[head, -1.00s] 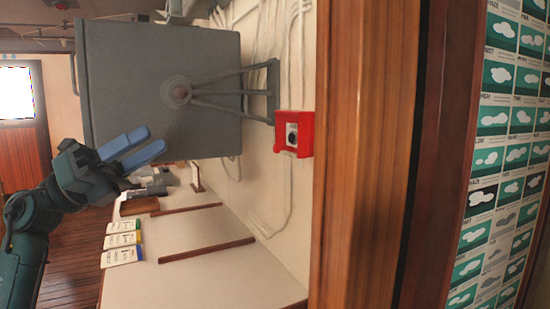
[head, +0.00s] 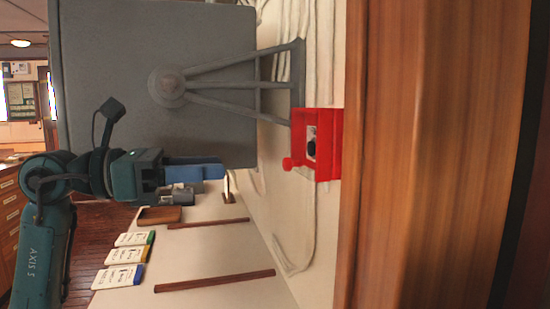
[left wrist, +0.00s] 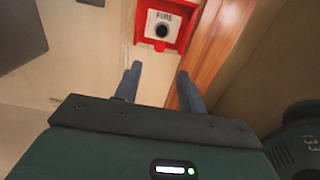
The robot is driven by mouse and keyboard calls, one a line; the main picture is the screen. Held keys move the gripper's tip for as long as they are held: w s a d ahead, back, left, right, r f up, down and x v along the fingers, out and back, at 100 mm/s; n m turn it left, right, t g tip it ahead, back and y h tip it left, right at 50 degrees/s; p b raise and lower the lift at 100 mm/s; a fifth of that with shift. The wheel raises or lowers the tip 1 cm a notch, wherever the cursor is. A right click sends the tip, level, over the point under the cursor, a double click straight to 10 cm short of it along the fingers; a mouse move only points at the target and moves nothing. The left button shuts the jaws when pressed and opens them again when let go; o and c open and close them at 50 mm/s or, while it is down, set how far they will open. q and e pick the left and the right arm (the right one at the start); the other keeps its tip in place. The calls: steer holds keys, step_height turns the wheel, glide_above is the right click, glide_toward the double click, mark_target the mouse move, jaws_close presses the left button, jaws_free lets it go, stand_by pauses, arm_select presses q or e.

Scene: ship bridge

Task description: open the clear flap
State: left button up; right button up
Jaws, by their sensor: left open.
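A red box (head: 333,150) is fixed on the pale wall beside the wooden post, with a dark round button in its front. In the left wrist view the red box (left wrist: 141,27) shows a white plate marked FIRE and a small red tab at its lower edge. The clear flap is hard to make out; it seems to lie closed over the plate. My left gripper (head: 224,172) is open and empty, to the left of the box, its blue fingers pointing toward it. In the left wrist view the gripper (left wrist: 160,70) has its fingertips apart, just below the box.
A big grey cabinet (head: 120,90) on a braced bracket fills the space above my left gripper. A desk (head: 200,255) with wooden strips and several booklets (head: 120,275) lies below. A wooden post (head: 430,150) stands right of the box.

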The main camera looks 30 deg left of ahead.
mark_target(284, 163)
arm_select(q)
steer(key=p+x, duration=0.3)
steer(key=x, duration=0.6)
steer(key=shift+r, duration=0.15)
steer(key=shift+w+d, duration=0.3)
steer(key=shift+w, duration=0.1)
arm_select(e)
steer(key=shift+d+r+n, duration=0.2)
steer(key=shift+r+n, duration=0.2)
steer(key=shift+r, duration=0.3)
arm_select(q)
steer(key=shift+c, duration=0.6)
jaws_close()
arm_select(e)
steer(key=shift+r, duration=0.3)
